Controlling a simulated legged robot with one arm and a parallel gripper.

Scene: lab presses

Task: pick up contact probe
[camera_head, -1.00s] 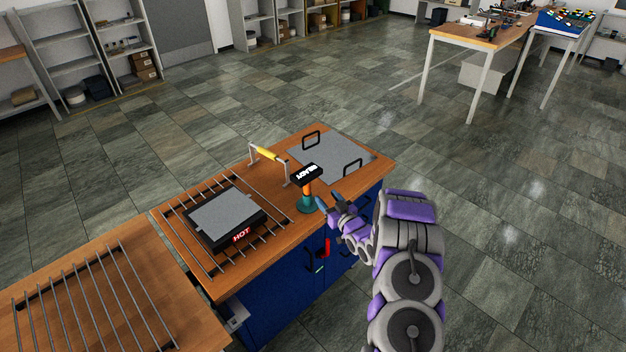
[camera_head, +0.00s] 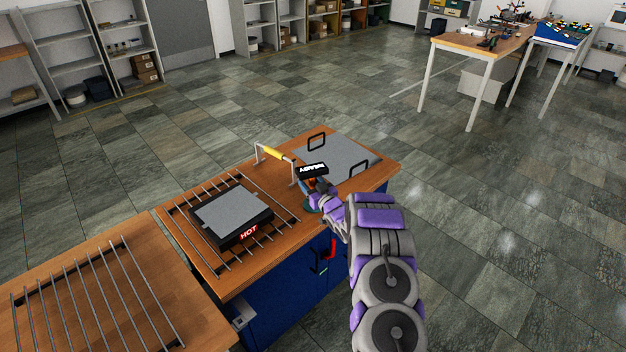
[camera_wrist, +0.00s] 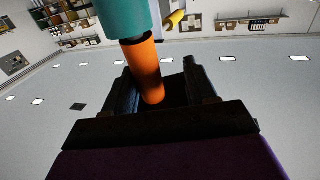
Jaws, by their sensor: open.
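The contact probe is probably the upright device with an orange shaft (camera_head: 309,184), a black head reading READY (camera_head: 312,169) and a teal base, on the wooden bench. My gripper (camera_head: 316,190) is at the shaft, partly covering it and the base. In the wrist view, my gripper (camera_wrist: 158,85) is open, with its dark fingers on either side of the orange shaft (camera_wrist: 147,72). The teal part (camera_wrist: 123,17) shows beyond it. I cannot tell whether either finger touches the shaft.
A grey plate on a black block marked HOT (camera_head: 249,232) lies on a rod rack to the left. A yellow-handled bar (camera_head: 274,153) stands close behind the probe. A grey plate with black handles (camera_head: 338,157) lies at the bench's far end.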

